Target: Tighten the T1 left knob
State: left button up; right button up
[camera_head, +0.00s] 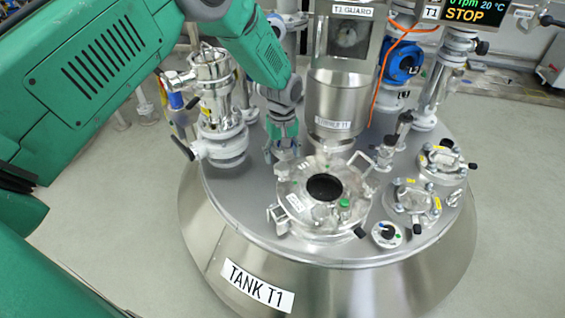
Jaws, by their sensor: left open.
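Tank T1 (225,232) is a round steel vessel with a flat lid, labelled TANK T1. On its lid sits a round manway (300,231) with a dark open port (324,187) in its cover. A metal clamp (278,217) stands at the manway's left edge, and a black knob (360,232) shows at its front right. I cannot tell for certain which fitting is the left knob. My left gripper (282,153) is open, pointing down just behind and left of the manway, apart from the clamp. My right gripper is not in view.
A steel valve fitting (213,95) stands left of my gripper. A steel cylinder (335,105) under the guard rises close to its right. A small dial (386,235) and flanged ports (411,196) sit on the lid's right. The lid's front left is clear.

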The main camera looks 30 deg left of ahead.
aim_at(282, 166)
pick_arm(q)
jog(key=n+p, duration=0.1)
jog(key=n, duration=0.4)
jog(key=shift+a, duration=0.1)
jog(key=n+p, duration=0.1)
jog(key=n, duration=0.5)
jog(key=shift+n, duration=0.4)
notch_tip(282, 166, down, 6)
jog(key=b, duration=0.3)
jog(key=c, duration=1.2)
